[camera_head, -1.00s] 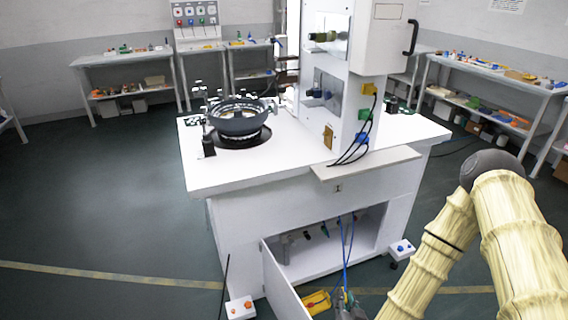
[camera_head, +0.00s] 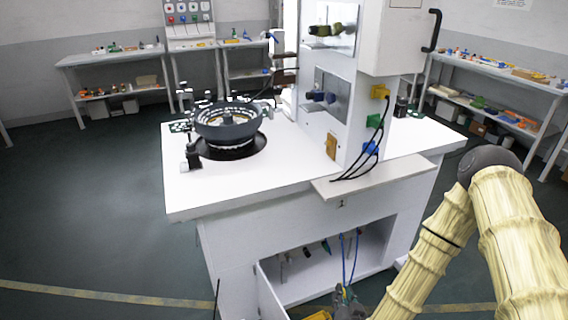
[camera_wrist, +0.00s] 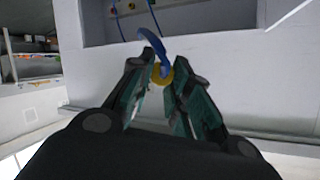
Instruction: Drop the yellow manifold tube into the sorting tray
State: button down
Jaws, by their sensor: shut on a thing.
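My gripper (camera_wrist: 160,85) shows in the wrist view with its green-grey fingers closed around a small yellow piece, the yellow manifold tube (camera_wrist: 161,78). Most of the tube is hidden between the fingers. A blue curved hose or band (camera_wrist: 152,42) shows just beyond the fingertips; I cannot tell whether it joins the tube. In the head view my gripper (camera_head: 347,302) is low at the bottom edge, in front of the open cabinet under the white machine table. I cannot pick out a sorting tray with certainty.
The white machine table (camera_head: 250,185) carries a dark round bowl (camera_head: 228,122) and a tall cabinet. Its lower cabinet door (camera_head: 277,296) stands open beside my gripper. A yellow object (camera_head: 318,315) is cut off at the bottom edge. Open floor lies left; shelves line the walls.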

jog(key=w+f+n+y+b, duration=0.1)
jog(key=w+f+b, duration=0.5)
jog(key=f+b, duration=0.8)
jog(key=w+f+n+y+b, duration=0.1)
jog(key=w+f+b, duration=0.6)
jog(key=f+b, duration=0.8)
jog(key=w+f+n+g+y+b, duration=0.1)
jog(key=w+f+b, duration=0.6)
jog(key=f+b, duration=0.8)
jog(key=shift+w+f+n+y, duration=0.25)
jog(key=shift+f+n+y, duration=0.5)
jog(key=shift+f, duration=2.7)
jog(key=c, duration=1.3)
grip_release()
jog(key=shift+o, duration=0.2)
jog(key=shift+d, duration=0.1)
jog(key=v, duration=1.2)
jog(key=shift+d, duration=0.1)
